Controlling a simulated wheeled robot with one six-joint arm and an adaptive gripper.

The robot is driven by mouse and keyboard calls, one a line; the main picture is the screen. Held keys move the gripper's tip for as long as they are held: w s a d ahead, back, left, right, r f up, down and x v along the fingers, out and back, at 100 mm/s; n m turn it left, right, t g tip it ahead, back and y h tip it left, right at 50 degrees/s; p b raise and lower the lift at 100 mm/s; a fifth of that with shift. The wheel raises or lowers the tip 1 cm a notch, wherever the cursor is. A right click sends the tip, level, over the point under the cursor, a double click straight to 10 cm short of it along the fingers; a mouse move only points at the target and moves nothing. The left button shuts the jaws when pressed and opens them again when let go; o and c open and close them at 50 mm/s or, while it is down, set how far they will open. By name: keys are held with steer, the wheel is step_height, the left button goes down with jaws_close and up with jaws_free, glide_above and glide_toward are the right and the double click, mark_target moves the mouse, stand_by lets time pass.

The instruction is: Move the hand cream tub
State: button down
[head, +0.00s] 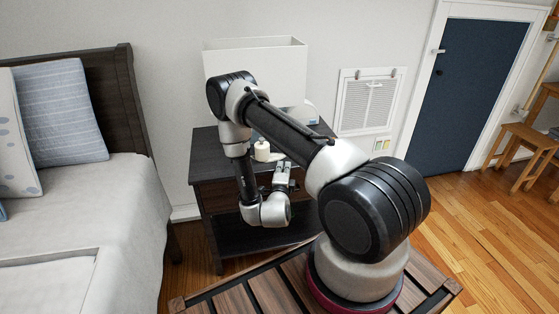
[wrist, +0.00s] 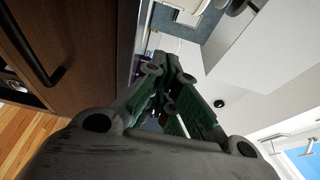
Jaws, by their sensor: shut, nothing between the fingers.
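A small white container with a narrower top (head: 262,150) stands upright on the dark nightstand (head: 207,158), near its front edge. It may be the hand cream tub, but I cannot read a label. My gripper (head: 283,166) is at the nightstand's front edge, to the right of this container and apart from it in the picture. In the wrist view my gripper's fingers (wrist: 166,72) come together with nothing between them. A pale object (wrist: 190,6), cut off by the top edge, shows beyond the fingertips; I cannot tell what it is. My arm hides part of the nightstand top.
A lamp with a white shade (head: 270,60) stands on the nightstand behind my arm. A white object (head: 312,112) is at the back right. The bed (head: 110,220) is at left. The drawer handle (wrist: 35,50) shows close by in the wrist view. Wooden floor is open at right.

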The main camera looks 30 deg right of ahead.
mark_target(276, 162)
steer(key=x, duration=0.8)
steer(key=shift+w+d, duration=0.25)
steer(key=shift+w, duration=0.05)
steer(key=shift+w+a, duration=0.3)
steer(key=shift+a, duration=0.25)
steer(key=shift+w+a, duration=0.3)
steer(key=shift+a, duration=0.25)
steer(key=shift+w+a, duration=0.2)
steer(key=shift+a, duration=0.45)
steer(key=shift+a, duration=0.1)
steer(key=w+a, duration=0.1)
steer(key=a, duration=0.3)
steer(key=w+a, duration=0.1)
steer(key=a, duration=0.4)
steer(key=w+a, duration=0.2)
steer(key=a, duration=0.2)
steer(key=shift+a, duration=0.2)
steer(key=shift+s+d, duration=0.15)
steer(key=shift+d, duration=0.15)
steer(key=shift+a, duration=0.1)
